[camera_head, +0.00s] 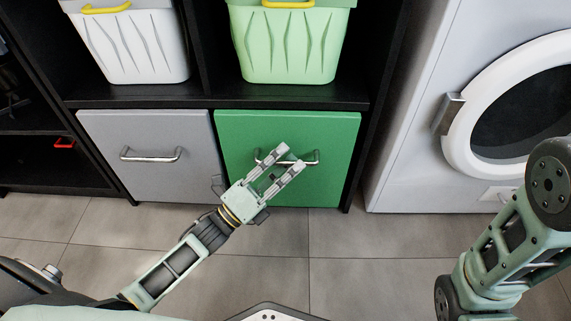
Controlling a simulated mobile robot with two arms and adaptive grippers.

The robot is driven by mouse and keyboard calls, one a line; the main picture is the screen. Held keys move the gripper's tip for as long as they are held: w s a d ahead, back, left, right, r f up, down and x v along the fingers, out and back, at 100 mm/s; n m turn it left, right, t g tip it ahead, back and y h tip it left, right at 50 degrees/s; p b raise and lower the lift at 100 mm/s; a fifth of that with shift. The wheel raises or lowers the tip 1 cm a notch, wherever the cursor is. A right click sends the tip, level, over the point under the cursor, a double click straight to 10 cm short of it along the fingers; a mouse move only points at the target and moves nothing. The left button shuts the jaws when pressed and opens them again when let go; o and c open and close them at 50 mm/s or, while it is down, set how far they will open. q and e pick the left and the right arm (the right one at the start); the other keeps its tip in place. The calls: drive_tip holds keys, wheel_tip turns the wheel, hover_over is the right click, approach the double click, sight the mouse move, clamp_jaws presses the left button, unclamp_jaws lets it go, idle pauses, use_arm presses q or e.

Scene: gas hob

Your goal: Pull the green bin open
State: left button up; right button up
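The green bin (240,133) is a flat green front set low in the black cabinet, with a metal bar handle (312,160) across its middle. It looks closed, flush with the grey front beside it. My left gripper (290,157) is in front of the green front, with its two fingers apart and pointing up and right towards the handle. The fingers cover the middle of the handle. I cannot tell whether they touch it. My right arm comes in at the right edge, and its gripper is out of view.
A grey bin front (150,185) with its own handle is left of the green one. A white basket (133,50) and a light green basket (290,45) stand on the shelf above. A white washing machine (415,130) is at the right. The tiled floor (345,245) in front is clear.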

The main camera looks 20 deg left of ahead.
use_arm(q)
clamp_jaws()
idle(0.3)
